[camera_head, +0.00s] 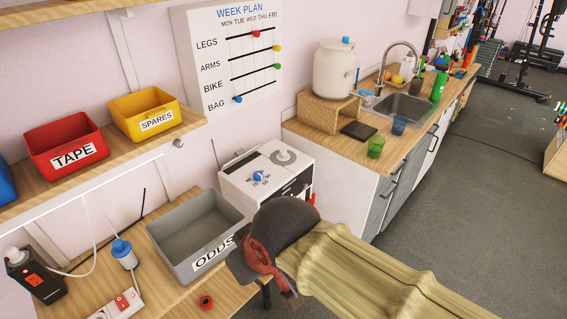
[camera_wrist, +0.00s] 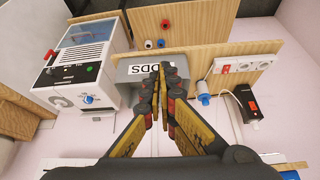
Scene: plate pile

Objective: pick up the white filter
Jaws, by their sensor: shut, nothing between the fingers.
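A small pale, round-ended piece (camera_wrist: 148,44), which looks like the white filter, lies on the wooden bench (camera_wrist: 182,24) in the wrist view. A red piece (camera_wrist: 165,25) and a blue piece (camera_wrist: 161,43) lie beside it. The red piece also shows in the head view (camera_head: 206,302); I cannot make out the pale one there. My gripper (camera_wrist: 163,68) is shut and empty, its fingertips together in front of the grey ODDS bin's label, apart from the pale piece. In the head view my gripper (camera_head: 270,268) hangs beside the bin's right end.
The grey ODDS bin (camera_head: 190,225) stands on the bench beside a white appliance (camera_head: 268,170). A power strip (camera_head: 122,303), a blue-topped bottle (camera_head: 122,252) and a black box (camera_head: 36,272) stand at left. A shelf with red and yellow bins (camera_head: 145,112) overhangs.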

